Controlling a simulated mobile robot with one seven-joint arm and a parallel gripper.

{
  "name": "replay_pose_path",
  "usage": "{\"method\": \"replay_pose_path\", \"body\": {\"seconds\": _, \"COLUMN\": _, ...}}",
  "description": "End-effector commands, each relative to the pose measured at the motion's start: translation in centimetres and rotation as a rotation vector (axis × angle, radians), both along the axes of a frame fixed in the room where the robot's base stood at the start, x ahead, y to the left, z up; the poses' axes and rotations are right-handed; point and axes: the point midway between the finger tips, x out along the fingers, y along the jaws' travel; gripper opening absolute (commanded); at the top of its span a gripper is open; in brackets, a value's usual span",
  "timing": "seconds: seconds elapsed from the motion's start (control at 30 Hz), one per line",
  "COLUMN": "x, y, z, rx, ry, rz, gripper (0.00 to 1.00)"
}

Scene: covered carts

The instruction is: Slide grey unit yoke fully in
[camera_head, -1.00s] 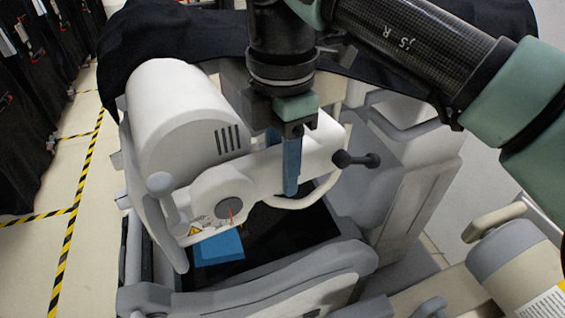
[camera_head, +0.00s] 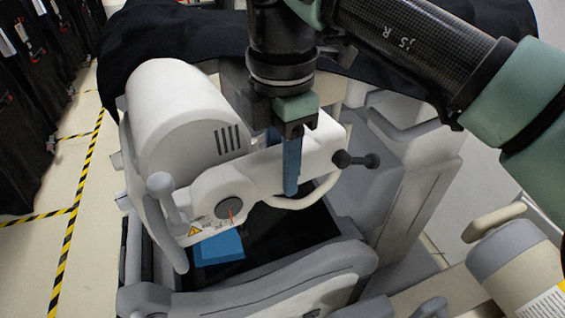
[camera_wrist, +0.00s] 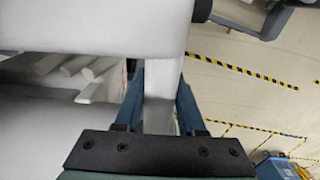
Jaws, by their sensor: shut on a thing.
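The white yoke (camera_head: 265,175) of the unit lies across the front of a cylindrical white housing (camera_head: 185,115) in the head view. It has a dark round pivot cap, a warning label and a black knob at its right end. My gripper (camera_head: 291,188) points down with its blue fingers at the right part of the yoke. In the wrist view my gripper (camera_wrist: 160,95) has its two fingers on either side of a white bar (camera_wrist: 160,110), shut on it. The contact faces are hidden.
A blue block (camera_head: 218,249) sits in the dark recess below the yoke. A grey padded rail (camera_head: 260,284) runs in front. A grey cart body (camera_head: 405,170) stands at right. Black-covered carts (camera_head: 45,90) line the left, with taped floor (camera_head: 70,235) between.

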Motion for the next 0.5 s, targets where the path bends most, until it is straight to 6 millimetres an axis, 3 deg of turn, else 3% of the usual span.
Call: {"method": "replay_pose_path", "body": {"seconds": 0.5, "x": 1.0, "y": -1.9, "z": 0.1, "rx": -0.008, "ry": -0.003, "rz": -0.006, "gripper": 0.00}}
